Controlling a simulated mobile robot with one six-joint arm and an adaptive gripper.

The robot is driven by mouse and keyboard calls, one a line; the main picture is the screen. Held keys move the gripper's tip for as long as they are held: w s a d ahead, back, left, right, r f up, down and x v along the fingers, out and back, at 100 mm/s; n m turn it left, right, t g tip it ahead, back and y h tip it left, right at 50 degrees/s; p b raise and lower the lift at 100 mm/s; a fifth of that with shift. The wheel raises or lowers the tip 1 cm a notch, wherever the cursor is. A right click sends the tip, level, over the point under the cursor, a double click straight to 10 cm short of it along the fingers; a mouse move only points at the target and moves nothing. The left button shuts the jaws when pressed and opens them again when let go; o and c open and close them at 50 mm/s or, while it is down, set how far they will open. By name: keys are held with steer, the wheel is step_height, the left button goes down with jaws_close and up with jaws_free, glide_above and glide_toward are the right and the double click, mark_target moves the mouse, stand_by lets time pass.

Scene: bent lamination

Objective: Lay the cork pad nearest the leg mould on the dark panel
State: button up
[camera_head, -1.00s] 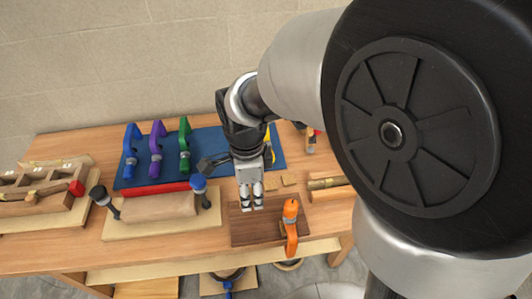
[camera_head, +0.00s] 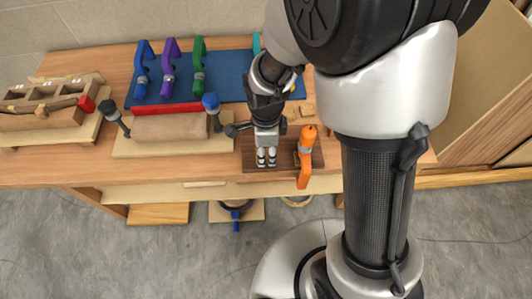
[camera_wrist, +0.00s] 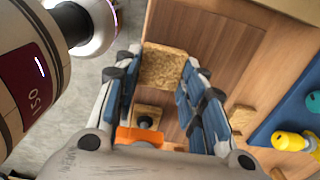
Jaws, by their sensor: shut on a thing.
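My gripper (camera_head: 266,158) is over the dark panel (camera_head: 251,160) at the table's front edge. In the wrist view my gripper (camera_wrist: 161,78) is shut on a square cork pad (camera_wrist: 164,64), held between the fingertips. The brown panel (camera_wrist: 205,28) shows behind the pad; I cannot tell whether the pad touches it. An orange clamp (camera_head: 306,157) stands at the panel's right side. A wooden form (camera_head: 165,127), perhaps the leg mould, sits on a pale board left of the panel. Another cork pad (camera_wrist: 240,118) lies on the table at right in the wrist view.
A blue mat (camera_head: 225,68) at the back holds blue, purple and green clamps (camera_head: 168,68). A blue-headed clamp (camera_head: 212,104) stands beside the form, close to my gripper. A wooden jig (camera_head: 45,105) is at the far left. A yellow item (camera_wrist: 290,141) lies on the mat.

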steer(key=shift+f+b, duration=0.35)
steer(key=shift+f, duration=1.15)
steer(key=shift+f, duration=0.1)
steer(key=o, duration=0.7)
step_height(320, 180, up, 12)
steer(key=p, duration=0.4)
steer(key=shift+s+d+r+n+t, duration=0.75)
steer(key=shift+s+d+r+n, duration=1.25)
steer(key=shift+r+n, duration=1)
steer(key=shift+s+d+r+n+t, duration=0.8)
steer(key=shift+s+d+r+n, duration=0.65)
steer(key=shift+s+r+n, duration=1.45)
steer(key=shift+s+d+r+n+t, duration=0.75)
steer(key=shift+s+d+r+n, duration=1.05)
steer(key=shift+r+n, duration=1.25)
steer(key=shift+a+f+n, duration=0.1)
steer(key=shift+f+n, duration=0.15)
